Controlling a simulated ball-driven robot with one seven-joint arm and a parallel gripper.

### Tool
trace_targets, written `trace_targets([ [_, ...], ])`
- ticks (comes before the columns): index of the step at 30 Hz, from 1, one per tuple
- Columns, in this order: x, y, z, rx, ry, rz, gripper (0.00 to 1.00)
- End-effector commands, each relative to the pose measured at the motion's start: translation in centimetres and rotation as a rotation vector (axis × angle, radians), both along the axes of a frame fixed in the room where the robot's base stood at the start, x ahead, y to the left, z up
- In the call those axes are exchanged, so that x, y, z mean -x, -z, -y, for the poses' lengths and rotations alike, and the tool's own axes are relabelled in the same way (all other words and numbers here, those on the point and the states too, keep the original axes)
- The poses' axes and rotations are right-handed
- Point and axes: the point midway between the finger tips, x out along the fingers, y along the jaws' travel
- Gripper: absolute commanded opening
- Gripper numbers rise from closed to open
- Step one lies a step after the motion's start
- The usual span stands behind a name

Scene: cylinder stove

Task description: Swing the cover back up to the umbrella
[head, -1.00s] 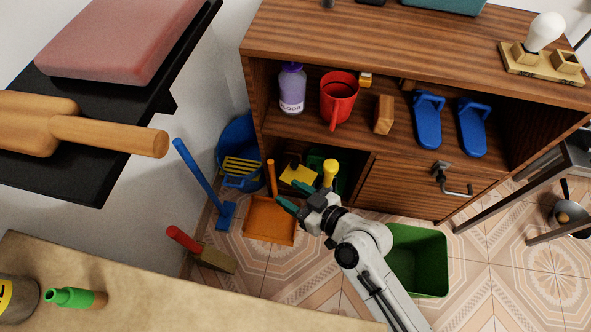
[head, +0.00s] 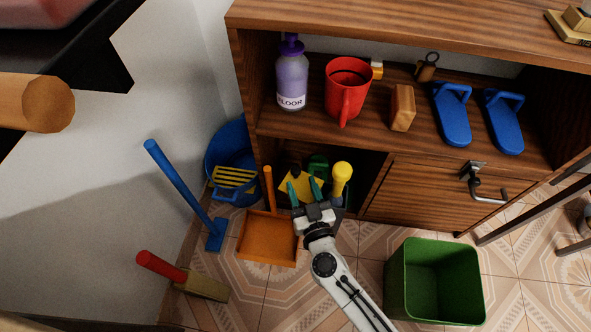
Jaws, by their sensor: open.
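The cabinet's brown slatted door panel (head: 430,195) with a dark metal crank handle (head: 485,186) is at the right of the lower level; it may be the cover. To its left is an open compartment. A yellow-handled item (head: 341,175) stands upright at that opening; I cannot tell whether it is the umbrella. My gripper (head: 304,190) is open and empty, its two teal fingertips pointing at the opening, in front of a yellow piece (head: 298,184). The fingers partly hide what is inside, and touching cannot be judged.
An orange dustpan (head: 266,240) and a blue bucket (head: 222,160) stand left of my gripper. A green bin (head: 435,285) stands right. A shelf holds a purple bottle (head: 292,80) and red mug (head: 346,88).

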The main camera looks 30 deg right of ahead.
Motion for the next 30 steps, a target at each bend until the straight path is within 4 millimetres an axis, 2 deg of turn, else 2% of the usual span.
trace_targets([
  [3,-2.3,0.1,0.5,0.000,0.001,0.003,0.50],
  [9,-4.9,0.1,0.9,-0.001,0.000,0.001,0.50],
  [15,-6.0,0.0,1.0,0.000,-0.002,0.000,0.50],
  [23,-6.0,0.0,1.1,0.001,-0.002,0.000,0.50],
  [30,-6.0,0.0,1.0,0.000,-0.002,0.000,0.27],
])
